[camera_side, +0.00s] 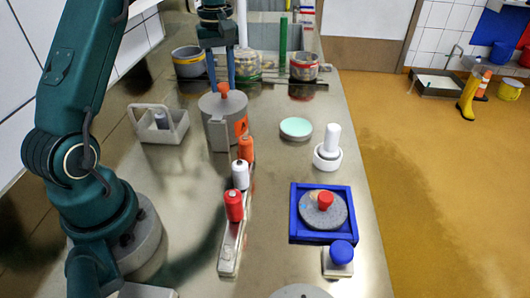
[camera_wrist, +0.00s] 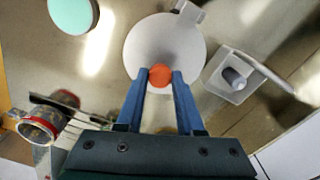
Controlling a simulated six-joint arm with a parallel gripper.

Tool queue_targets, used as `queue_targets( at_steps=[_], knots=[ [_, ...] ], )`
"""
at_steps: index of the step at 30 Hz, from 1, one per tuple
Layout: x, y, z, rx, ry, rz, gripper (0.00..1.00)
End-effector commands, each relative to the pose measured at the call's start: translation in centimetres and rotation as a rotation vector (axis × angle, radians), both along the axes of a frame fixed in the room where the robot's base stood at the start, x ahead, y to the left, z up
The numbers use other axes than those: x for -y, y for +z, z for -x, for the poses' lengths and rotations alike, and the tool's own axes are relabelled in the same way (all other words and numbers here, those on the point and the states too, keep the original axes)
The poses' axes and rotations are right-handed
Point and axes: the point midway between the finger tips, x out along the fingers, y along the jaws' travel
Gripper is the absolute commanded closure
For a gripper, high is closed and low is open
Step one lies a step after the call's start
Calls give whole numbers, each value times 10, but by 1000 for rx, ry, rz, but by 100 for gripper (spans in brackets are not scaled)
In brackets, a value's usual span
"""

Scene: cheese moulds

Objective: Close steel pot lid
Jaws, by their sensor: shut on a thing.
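The steel pot (camera_side: 219,136) is a grey cylinder with an orange label, standing upright mid-table. Its round grey lid (camera_side: 210,106) lies level at the pot's top, and I see no clear gap between them. The lid has an orange-red knob (camera_side: 223,89). In the wrist view the lid (camera_wrist: 163,42) hides the pot's opening, and the knob (camera_wrist: 160,75) is between the fingertips. My gripper (camera_side: 222,80) comes from above with its blue fingers shut on the knob; it also shows in the wrist view (camera_wrist: 160,78).
A grey caddy (camera_side: 174,134) stands left of the pot. A rack with orange, white and red-topped pieces (camera_side: 230,245) is in front. A mint-topped dish (camera_side: 296,128), a white stamp (camera_side: 328,152) and a blue square frame (camera_side: 322,237) are to the right. Pots (camera_side: 304,66) stand behind.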

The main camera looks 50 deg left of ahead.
Motion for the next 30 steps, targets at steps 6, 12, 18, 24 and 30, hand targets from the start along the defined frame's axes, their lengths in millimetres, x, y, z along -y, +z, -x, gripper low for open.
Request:
queue_targets(
  at_steps=[6, 12, 18, 24, 30],
  knots=[
    [0, 0, 1, -4, 1, -1, 100],
    [0, 0, 1, -4, 1, -1, 100],
    [-2, -4, -1, -4, 0, 1, 100],
    [-3, -4, -2, -1, -1, -2, 41],
    [-2, -4, -2, -1, -1, 0, 34]
  ],
)
